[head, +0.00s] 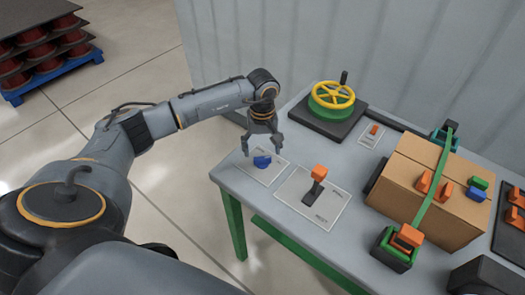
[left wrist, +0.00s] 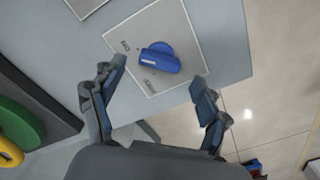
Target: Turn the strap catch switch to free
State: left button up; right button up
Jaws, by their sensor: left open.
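A blue rotary knob (head: 262,161) sits on a pale label plate (head: 273,172) at the table's left corner. In the left wrist view the knob (left wrist: 160,58) has a raised bar with a pale mark, and the plate carries small lettering too blurred to read surely. My left gripper (head: 263,146) is open and empty just above the knob; its fingers lie apart on either side in the wrist view (left wrist: 160,80). An orange-topped lever (head: 317,180) stands on a larger plate nearby. A small orange switch (head: 374,130) sits further back. I cannot read which control is named strap catch.
A yellow handwheel (head: 333,95) on a green hub stands at the back of the grey table (head: 245,198). A cardboard box (head: 411,167) with a green strap (head: 432,185) lies to the right, by an orange-topped clamp (head: 398,246).

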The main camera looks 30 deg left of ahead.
aim_at(262, 158)
pick_arm(q)
jog(key=shift+f, duration=1.55)
jog(key=shift+c, duration=0.3)
jog(key=c, duration=1.1)
